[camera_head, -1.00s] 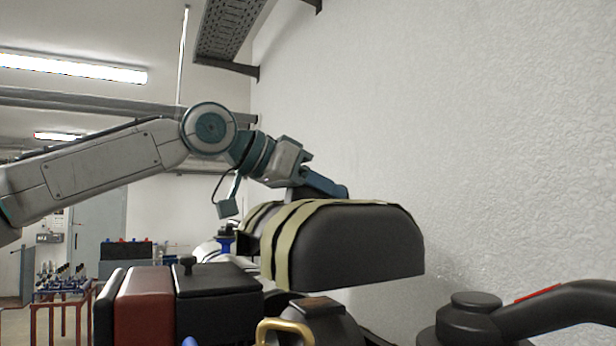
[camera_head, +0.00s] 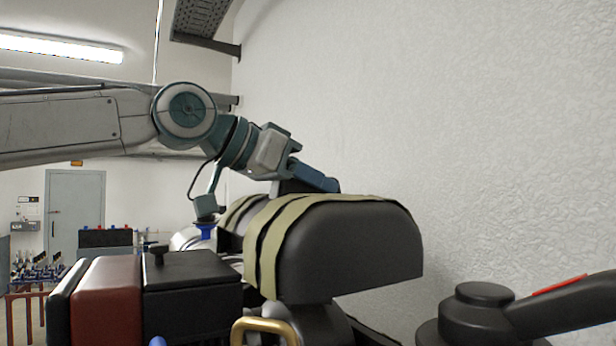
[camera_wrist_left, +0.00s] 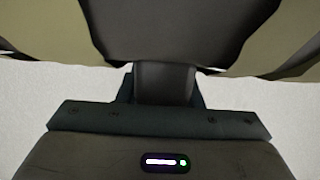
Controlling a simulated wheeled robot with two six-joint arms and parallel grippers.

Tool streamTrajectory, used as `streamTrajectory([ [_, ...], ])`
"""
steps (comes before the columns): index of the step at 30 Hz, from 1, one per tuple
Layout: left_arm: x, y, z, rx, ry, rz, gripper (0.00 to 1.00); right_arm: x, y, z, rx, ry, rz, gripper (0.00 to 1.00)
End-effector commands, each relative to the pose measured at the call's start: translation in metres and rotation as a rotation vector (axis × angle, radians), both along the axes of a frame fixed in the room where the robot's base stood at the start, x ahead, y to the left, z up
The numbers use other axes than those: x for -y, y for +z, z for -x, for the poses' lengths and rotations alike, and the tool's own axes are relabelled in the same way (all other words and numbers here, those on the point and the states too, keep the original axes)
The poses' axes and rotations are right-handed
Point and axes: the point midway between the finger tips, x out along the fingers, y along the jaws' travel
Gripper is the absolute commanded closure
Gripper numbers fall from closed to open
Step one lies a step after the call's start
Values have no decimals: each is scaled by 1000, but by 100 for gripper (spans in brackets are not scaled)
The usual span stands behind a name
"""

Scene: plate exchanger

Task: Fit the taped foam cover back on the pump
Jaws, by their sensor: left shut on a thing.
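The foam cover (camera_head: 362,240) is a dark grey rounded block with pale tan tape bands (camera_head: 272,245) around its left part. My left gripper (camera_head: 312,182) is above it, shut on it near the top. In the left wrist view, the taped cover (camera_wrist_left: 185,35) fills the upper part, and my gripper (camera_wrist_left: 163,85) is around a dark piece of it. Below the cover, a grey body (camera_head: 325,325) that seems to be the pump shows only in part; the cover hides its top. I cannot tell whether cover and body touch. My right gripper is out of view.
A black and dark red box (camera_head: 112,290) with a knob stands at left, close to the cover. A brass handle (camera_head: 262,328) is below the cover. A black pipe fitting (camera_head: 480,310) is at lower right. The white wall (camera_head: 480,130) rises behind.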

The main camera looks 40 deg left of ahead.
Motion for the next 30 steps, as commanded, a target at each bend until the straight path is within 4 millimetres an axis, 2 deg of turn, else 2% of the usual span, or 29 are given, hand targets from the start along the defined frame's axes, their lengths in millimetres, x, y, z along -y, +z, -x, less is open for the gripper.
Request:
streamTrajectory([
  [8, 0, -7, 0, 1, 0, 0, 100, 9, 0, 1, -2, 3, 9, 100],
  [22, 0, -22, 0, 0, 0, 0, 100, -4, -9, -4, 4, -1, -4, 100],
  [30, -1, -29, 0, -1, -1, 1, 100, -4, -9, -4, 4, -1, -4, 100],
])
